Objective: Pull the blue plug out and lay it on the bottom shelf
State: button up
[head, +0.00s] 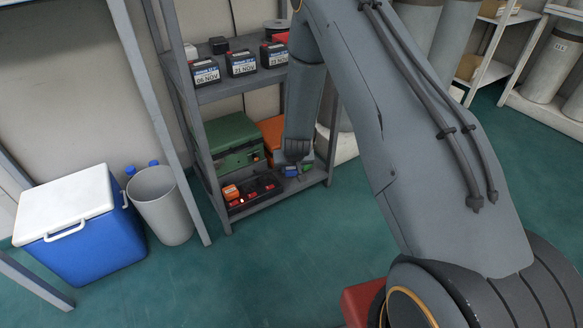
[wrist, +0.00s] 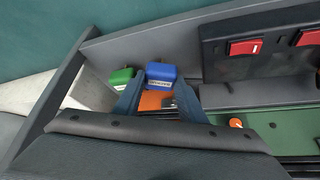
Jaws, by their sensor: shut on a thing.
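The blue plug (head: 290,171) is at the right end of the bottom shelf (head: 270,206), beyond the end of the black power strip (head: 254,192) and clear of its sockets. It also shows in the wrist view (wrist: 161,71), with a white label on its near face. My gripper (head: 294,163) reaches down from above. In the wrist view its two fingers stand on either side of the blue plug, shut on it. I cannot tell whether the plug touches the shelf or hangs just above it.
A green plug (wrist: 120,79) lies close beside the blue one. An orange plug (head: 231,192) sits at the strip's left end. A green case (head: 234,145) and an orange case (head: 270,130) stand behind. Labelled batteries (head: 242,63) fill the shelf above.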

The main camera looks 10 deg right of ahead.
jog(key=shift+f, duration=0.15)
jog(key=o, duration=1.3)
jog(key=shift+c, duration=0.2)
